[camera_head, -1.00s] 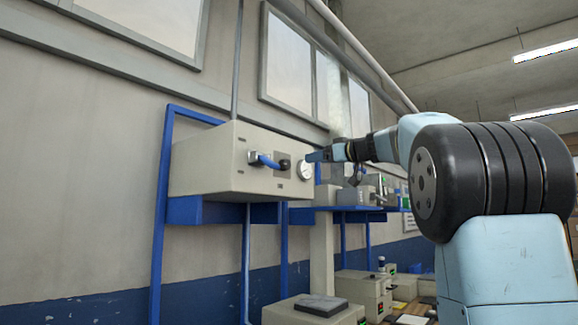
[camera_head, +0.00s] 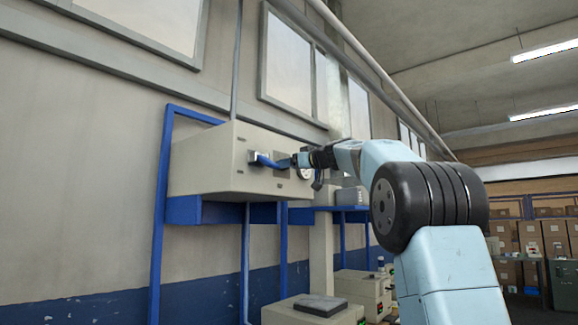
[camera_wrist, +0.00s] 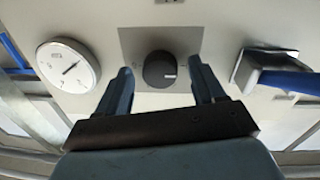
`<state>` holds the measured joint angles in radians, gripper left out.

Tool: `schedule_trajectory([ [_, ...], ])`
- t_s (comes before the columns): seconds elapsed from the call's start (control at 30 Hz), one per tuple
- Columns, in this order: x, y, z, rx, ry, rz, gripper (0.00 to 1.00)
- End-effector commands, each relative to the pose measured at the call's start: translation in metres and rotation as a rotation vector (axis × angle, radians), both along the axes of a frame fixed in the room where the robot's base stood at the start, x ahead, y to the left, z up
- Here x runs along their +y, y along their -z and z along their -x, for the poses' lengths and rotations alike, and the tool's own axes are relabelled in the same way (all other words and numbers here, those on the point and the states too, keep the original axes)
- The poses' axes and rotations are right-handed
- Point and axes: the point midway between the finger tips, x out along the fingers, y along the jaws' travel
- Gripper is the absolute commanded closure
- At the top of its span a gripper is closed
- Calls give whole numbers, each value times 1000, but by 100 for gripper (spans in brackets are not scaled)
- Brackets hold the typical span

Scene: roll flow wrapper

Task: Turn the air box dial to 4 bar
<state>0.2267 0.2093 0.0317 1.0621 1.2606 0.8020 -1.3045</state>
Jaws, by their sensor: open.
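The air box (camera_head: 215,165) is a beige box on a blue wall frame in the head view. Its dial (camera_wrist: 160,70) is a round black knob with a light mark on its right side, on a grey plate in the wrist view. My gripper (camera_wrist: 161,82) is open, with one blue finger on each side of the dial and gaps showing between. I cannot tell whether the fingertips reach past its face.
A blue lever or handle (camera_wrist: 290,80) on a pale mount sits right of the dial in the wrist view; it also shows left of my gripper in the head view (camera_head: 268,160). Other beige equipment (camera_head: 312,308) stands below the box.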

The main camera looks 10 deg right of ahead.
Motion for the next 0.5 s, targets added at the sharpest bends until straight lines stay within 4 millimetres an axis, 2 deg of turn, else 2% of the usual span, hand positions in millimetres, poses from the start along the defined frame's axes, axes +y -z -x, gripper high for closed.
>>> schedule_trajectory([
  [0.2,1,0,0,0,0,0,32],
  [0.5,1,0,0,0,-1,0,59],
])
